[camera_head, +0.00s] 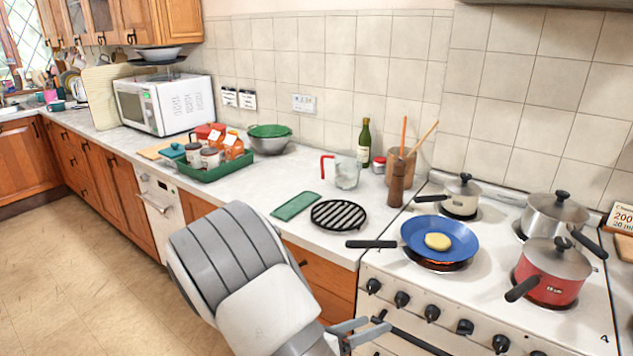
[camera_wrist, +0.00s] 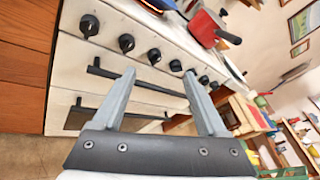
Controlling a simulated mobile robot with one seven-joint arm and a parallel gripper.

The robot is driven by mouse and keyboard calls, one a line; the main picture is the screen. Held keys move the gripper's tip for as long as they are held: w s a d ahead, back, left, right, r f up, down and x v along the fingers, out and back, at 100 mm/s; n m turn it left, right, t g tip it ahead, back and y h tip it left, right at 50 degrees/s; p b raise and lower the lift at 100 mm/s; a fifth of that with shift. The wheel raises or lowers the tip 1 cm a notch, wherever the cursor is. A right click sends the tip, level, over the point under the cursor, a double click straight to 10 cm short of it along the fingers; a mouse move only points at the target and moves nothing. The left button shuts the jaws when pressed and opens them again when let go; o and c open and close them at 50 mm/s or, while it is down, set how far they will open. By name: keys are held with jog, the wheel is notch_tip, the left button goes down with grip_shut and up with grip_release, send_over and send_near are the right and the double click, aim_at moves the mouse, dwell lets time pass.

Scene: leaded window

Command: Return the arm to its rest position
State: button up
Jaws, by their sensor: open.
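My gripper (camera_head: 358,334) is at the bottom of the head view, in front of the stove's front edge and below the counter top. In the wrist view its two fingers (camera_wrist: 158,103) are apart with nothing between them. Behind them the white oven front (camera_wrist: 75,62) shows, with black knobs and dark bar handles. My arm's grey and white links fill the lower middle of the head view and hide part of the drawers.
The stove (camera_head: 395,265) holds a blue pan (camera_head: 415,230) with a yellow round item on a glowing burner, a red pot (camera_head: 550,290) and other pots. The counter holds a black trivet (camera_head: 338,215), a glass jug (camera_head: 347,172) and a green tray (camera_head: 245,165). Floor at left is clear.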

jog(key=s+d+r+m+g+y+p, duration=0.1)
jog(key=s+d+r+m+g+y, duration=0.6)
jog(key=s+r+m, duration=0.65)
jog(key=s+a+r+m+t+y, duration=0.2)
jog(key=r+m, duration=0.3)
jog(key=m, duration=0.3)
jog(key=s+a+r+m+t+y+p, duration=0.1)
jog(key=s+r+m+t+y, duration=0.1)
jog(key=r+m, duration=0.4)
jog(key=s+m+y, duration=0.1)
jog(key=m+y, duration=0.1)
jog(key=m, duration=0.1)
jog(key=shift+s+a+t+y, duration=0.3)
jog(key=shift+a, duration=0.05)
jog(key=shift+d, duration=0.1)
